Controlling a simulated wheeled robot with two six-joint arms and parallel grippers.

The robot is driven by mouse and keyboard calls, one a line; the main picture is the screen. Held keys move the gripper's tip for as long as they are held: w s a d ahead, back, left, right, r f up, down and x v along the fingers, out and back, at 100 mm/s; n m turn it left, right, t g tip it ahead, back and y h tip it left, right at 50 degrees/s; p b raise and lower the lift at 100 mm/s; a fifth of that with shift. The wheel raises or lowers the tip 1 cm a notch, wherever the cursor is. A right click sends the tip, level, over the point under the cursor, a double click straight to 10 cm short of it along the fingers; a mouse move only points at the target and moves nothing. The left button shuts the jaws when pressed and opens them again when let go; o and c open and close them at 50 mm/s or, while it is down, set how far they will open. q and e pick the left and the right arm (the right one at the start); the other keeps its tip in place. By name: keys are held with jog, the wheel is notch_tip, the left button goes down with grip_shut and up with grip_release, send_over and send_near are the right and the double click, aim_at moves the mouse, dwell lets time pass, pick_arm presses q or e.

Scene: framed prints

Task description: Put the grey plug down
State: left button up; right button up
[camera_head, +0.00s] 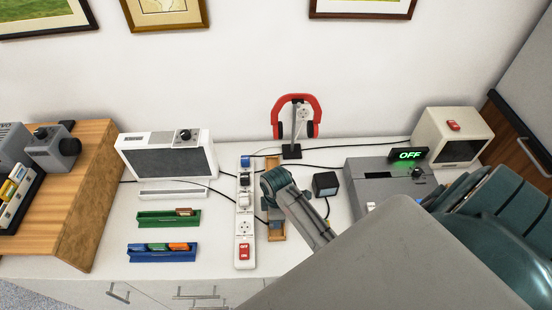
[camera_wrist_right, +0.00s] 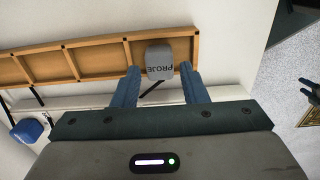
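The grey plug (camera_wrist_right: 159,60), lettered "PROJE", shows in the right wrist view at a narrow wooden tray with dividers (camera_wrist_right: 98,54). My right gripper (camera_wrist_right: 159,67) is open, with one blue finger on each side of the plug and a small gap visible at each side. A dark cable runs from the plug's lower side. In the head view my right arm reaches in from the right, and its wrist covers much of the wooden tray (camera_head: 275,238), so the plug cannot be made out clearly there.
A white power strip (camera_head: 244,240) with a red switch lies left of the tray; a blue plug (camera_head: 245,161) is at its far end. A black adapter (camera_head: 326,184), a red headset on a stand (camera_head: 297,110) and a grey "OFF" device (camera_head: 375,168) stand to the right.

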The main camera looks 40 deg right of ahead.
notch_tip(320, 180, up, 8)
jog(key=b, duration=0.1)
jog(key=shift+r, duration=0.15)
jog(key=shift+s, duration=0.1)
dwell(0.4)
